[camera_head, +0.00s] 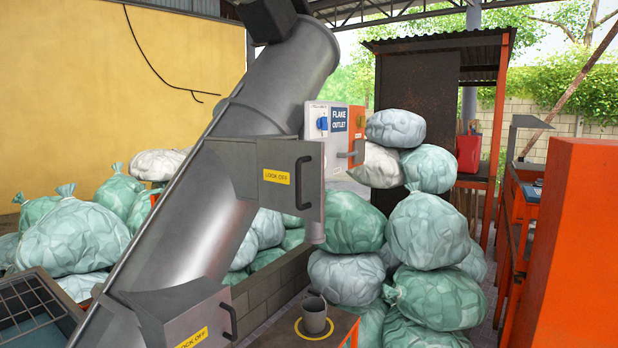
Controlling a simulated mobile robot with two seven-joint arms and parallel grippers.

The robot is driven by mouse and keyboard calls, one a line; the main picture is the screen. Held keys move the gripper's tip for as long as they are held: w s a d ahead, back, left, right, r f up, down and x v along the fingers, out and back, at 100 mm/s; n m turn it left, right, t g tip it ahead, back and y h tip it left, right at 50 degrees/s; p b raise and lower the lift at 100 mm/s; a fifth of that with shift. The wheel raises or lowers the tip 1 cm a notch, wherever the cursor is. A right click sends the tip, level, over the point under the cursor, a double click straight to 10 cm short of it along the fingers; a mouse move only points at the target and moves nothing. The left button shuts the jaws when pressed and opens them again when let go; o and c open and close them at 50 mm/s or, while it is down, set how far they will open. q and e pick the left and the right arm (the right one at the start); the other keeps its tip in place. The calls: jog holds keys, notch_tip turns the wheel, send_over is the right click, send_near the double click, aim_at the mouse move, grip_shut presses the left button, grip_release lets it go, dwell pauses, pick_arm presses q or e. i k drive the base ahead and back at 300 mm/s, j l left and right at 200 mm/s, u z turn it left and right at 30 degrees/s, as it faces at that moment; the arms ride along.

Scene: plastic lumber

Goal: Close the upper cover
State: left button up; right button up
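The upper cover (290,178) is a grey metal panel with a yellow LOCK OFF label and a dark handle (303,182) near its right edge. It is on the upper part of the slanted grey tube (265,95). It juts out to the right past the tube and appears swung open from a dark box-like frame (232,168). The inside of the frame is not clearly visible. A lower cover (190,322) with a similar label and handle is at the bottom, partly cut off by the picture edge. Neither gripper is in view.
A white FLAKE OUTLET box (337,125) with an orange part stands just behind the upper cover's right edge. A grey cup (314,314) stands on an orange stand below. Stacked bags (430,230) fill the background. A large orange block (570,250) is at right.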

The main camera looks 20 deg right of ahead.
aim_at(291, 173)
jog(key=z, duration=0.6)
jog(key=i+l+u, duration=0.15)
jog(key=i+u, duration=0.35)
jog(key=i+l+u, duration=0.3)
jog(key=u, duration=0.15)
